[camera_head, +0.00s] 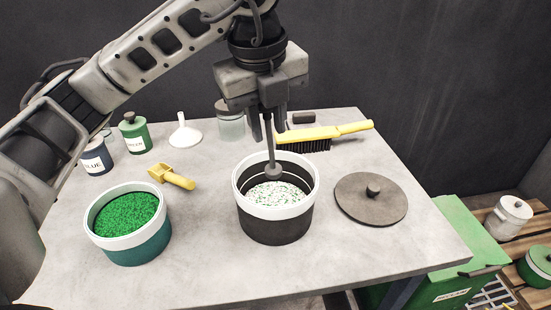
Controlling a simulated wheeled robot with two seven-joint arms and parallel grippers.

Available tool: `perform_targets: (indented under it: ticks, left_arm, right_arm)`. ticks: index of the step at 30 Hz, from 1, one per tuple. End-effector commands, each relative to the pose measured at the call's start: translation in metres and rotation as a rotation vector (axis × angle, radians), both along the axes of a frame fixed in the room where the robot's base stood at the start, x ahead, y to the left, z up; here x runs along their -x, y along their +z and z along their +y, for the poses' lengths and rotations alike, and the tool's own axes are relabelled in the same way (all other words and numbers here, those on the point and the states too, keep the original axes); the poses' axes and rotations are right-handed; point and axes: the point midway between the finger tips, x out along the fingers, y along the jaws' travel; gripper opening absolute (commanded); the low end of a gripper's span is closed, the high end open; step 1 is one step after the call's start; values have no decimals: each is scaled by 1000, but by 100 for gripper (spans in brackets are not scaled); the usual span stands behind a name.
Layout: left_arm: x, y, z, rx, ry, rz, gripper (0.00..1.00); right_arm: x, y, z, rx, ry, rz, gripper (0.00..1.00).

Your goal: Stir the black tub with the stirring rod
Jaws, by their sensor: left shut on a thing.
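The black tub (275,227) with a white rim stands on the table, left of its round dark lid. It holds white granules (277,196) mixed with some green ones. My left gripper (272,122) is above the tub, pointing down, shut on the grey stirring rod (270,145). The rod reaches down into the tub's opening, with a round grey hub (273,173) near the rim level. A thin ring or wire shows around the granules below it. Whether the rod's lower end touches the granules cannot be told. My right gripper is not in view.
A teal tub of green granules (136,249) stands at left, with a yellow scoop (172,177) behind it. The dark lid (371,200) lies at right. A yellow brush (324,133), white funnel (184,133) and several jars stand at the back. The table front is clear.

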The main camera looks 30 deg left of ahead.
Motion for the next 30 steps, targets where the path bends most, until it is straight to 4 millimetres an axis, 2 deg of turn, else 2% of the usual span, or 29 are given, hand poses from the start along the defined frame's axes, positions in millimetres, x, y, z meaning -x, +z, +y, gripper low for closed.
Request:
perform_targets:
  ticks: [14,30]
  left_arm:
    - [0,2,0,0,0,0,1]
    - [0,51,0,0,1,0,1]
  right_arm:
    - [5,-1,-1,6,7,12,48]
    - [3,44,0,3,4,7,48]
